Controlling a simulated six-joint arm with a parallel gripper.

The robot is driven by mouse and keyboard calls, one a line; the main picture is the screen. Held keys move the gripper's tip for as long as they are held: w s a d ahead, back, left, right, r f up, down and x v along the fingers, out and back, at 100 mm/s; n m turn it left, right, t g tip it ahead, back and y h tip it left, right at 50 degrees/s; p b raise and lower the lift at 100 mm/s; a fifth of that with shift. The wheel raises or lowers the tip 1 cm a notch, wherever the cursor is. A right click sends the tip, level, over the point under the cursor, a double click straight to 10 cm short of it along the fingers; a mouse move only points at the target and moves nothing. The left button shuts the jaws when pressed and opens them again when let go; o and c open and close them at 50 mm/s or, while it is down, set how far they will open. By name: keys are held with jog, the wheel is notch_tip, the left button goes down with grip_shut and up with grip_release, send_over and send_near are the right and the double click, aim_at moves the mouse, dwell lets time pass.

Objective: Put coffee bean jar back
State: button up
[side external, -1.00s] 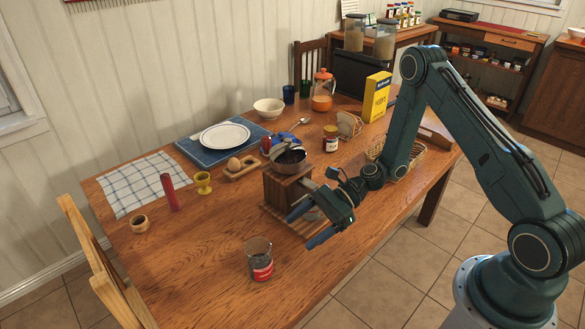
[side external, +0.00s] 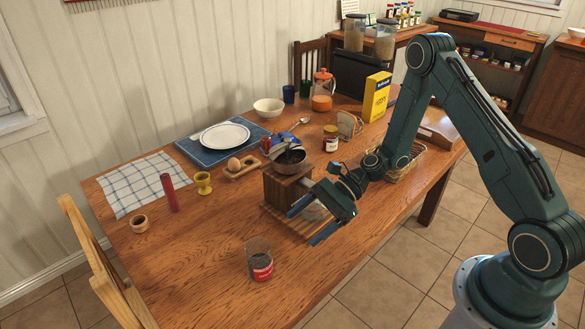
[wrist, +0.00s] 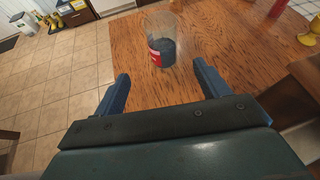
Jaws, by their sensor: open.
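The coffee bean jar (side external: 259,259) is a clear glass jar with a red label and dark contents. It stands upright near the front edge of the wooden table. My gripper (side external: 306,223) is open and empty, to the right of the jar and apart from it, beside the wooden coffee grinder (side external: 284,190). In the wrist view the jar (wrist: 161,40) stands ahead, beyond the open blue fingers of my gripper (wrist: 160,88). The slatted wooden board (side external: 285,222) under the grinder is partly hidden by my gripper.
A red cylinder (side external: 169,192), a yellow egg cup (side external: 203,183) and a small wooden cup (side external: 139,223) stand left of the grinder. A wire basket (side external: 405,164) lies behind my arm. The table around the jar is clear.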

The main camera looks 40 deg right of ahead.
jog(key=s+d+r+n+h, duration=0.1)
jog(key=s+r+n+h, duration=0.25)
jog(key=r+n, duration=0.45)
jog(key=s+d+r+n+h, duration=0.1)
jog(key=s+r+n+h, duration=0.3)
jog(key=r, duration=0.5)
jog(key=s+d+r+n+t+h, duration=0.1)
jog(key=s+d+r+n+h, duration=0.1)
jog(key=s+r, duration=0.3)
jog(key=s+d+r+n+t+h, duration=0.1)
jog(key=s+d+r+n+h, duration=0.2)
jog(key=s, duration=0.6)
jog(key=shift+s+d+r+n+t, duration=0.25)
jog(key=shift+d+r+n, duration=0.25)
jog(key=shift+r+n, duration=0.85)
jog(key=shift+w, duration=0.1)
